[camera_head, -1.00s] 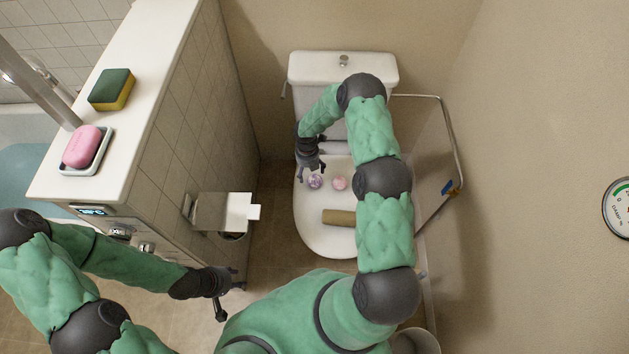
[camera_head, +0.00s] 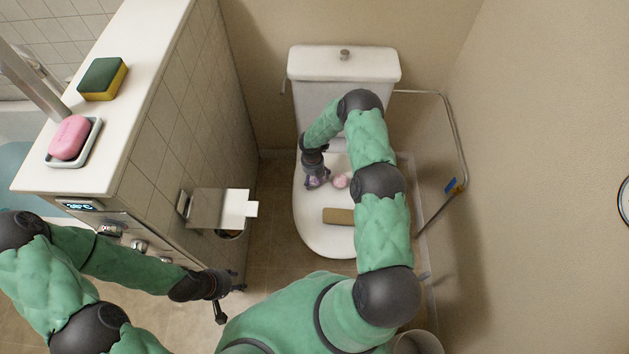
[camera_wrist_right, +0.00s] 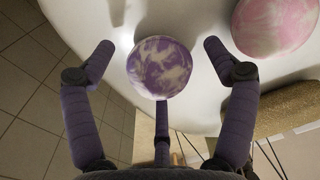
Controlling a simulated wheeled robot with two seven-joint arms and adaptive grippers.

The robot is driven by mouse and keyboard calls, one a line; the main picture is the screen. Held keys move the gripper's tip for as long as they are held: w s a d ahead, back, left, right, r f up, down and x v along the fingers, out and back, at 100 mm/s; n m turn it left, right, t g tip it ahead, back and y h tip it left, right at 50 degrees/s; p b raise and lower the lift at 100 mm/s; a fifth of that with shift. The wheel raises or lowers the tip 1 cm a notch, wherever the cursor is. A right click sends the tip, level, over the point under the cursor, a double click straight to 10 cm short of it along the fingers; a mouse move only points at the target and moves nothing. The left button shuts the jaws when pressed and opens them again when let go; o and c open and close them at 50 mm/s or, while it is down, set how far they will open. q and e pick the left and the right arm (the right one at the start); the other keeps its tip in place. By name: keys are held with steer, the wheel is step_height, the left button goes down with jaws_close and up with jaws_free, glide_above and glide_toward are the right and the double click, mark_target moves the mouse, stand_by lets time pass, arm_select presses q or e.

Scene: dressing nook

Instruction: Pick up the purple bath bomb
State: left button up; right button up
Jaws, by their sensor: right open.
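The purple bath bomb (camera_wrist_right: 160,67), a marbled purple and white ball, lies on the white closed toilet lid (camera_head: 318,238). In the right wrist view it sits between the spread fingers of my right gripper (camera_wrist_right: 158,62), which is open around it. In the head view the ball (camera_head: 313,182) is partly covered by my right gripper (camera_head: 316,180), which points down at it. My left gripper (camera_head: 230,301) is low on the left, away from the toilet; its fingers are too small to read.
A pink marbled ball (camera_head: 341,181) lies just right of the purple one and also shows in the right wrist view (camera_wrist_right: 275,25). A paper holder (camera_head: 222,208) juts from the tiled partition at left.

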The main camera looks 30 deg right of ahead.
steer(key=shift+f, duration=0.8)
steer(key=c, duration=1.4)
steer(key=shift+o, duration=0.2)
steer(key=shift+r, duration=0.15)
